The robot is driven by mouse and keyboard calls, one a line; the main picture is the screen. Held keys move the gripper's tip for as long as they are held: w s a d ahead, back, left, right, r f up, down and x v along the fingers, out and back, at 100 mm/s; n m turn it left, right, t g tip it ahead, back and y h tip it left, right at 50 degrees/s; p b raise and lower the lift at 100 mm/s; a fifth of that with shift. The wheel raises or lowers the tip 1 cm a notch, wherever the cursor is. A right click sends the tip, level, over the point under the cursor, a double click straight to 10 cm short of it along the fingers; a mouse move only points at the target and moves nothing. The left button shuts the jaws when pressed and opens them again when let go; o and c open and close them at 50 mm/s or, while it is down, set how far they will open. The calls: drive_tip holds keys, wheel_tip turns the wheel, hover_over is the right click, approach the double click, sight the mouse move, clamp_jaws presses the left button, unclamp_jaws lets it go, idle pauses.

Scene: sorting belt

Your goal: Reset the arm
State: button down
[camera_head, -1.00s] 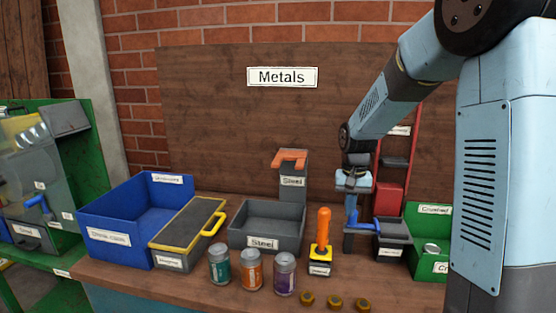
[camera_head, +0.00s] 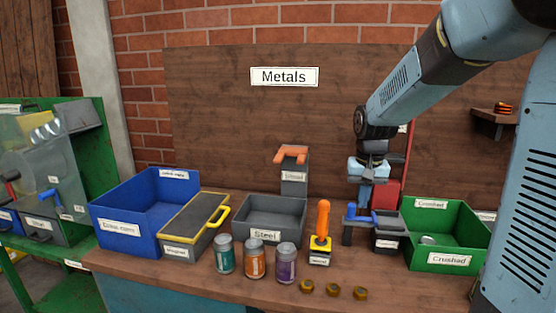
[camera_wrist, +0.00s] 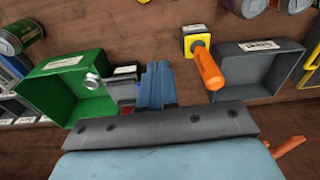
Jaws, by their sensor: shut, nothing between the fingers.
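My arm reaches in from the right in the head view. My gripper (camera_head: 364,190) hangs above the bench, in front of the red frame and close to the black box with a blue handle (camera_head: 388,233). In the wrist view, my gripper (camera_wrist: 158,70) points at the bench with its fingers together and nothing between them. The green Crushed bin (camera_wrist: 63,98) is to its left there, and the orange lever (camera_wrist: 208,70) on a yellow base is to its right.
On the bench stand a blue bin (camera_head: 110,228), a yellow-rimmed box (camera_head: 181,252), the grey Steel bin (camera_head: 245,228), the green Crushed bin (camera_head: 415,255), three cans (camera_head: 255,260) and three brass nuts (camera_head: 333,289). A wooden board (camera_head: 230,130) stands behind. A green rack (camera_head: 85,150) is at left.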

drive_tip(key=s+r+n+t, duration=0.1)
drive_tip(key=s+r, duration=0.3)
drive_tip(key=s, duration=0.7)
drive_tip(key=s+d+r+t, duration=0.1)
drive_tip(key=s+r+t, duration=0.2)
drive_tip(key=s, duration=0.8)
drive_tip(key=shift+d+r+n, duration=0.3)
drive_tip(key=shift+r+n, duration=0.1)
drive_tip(key=shift+r, duration=0.45)
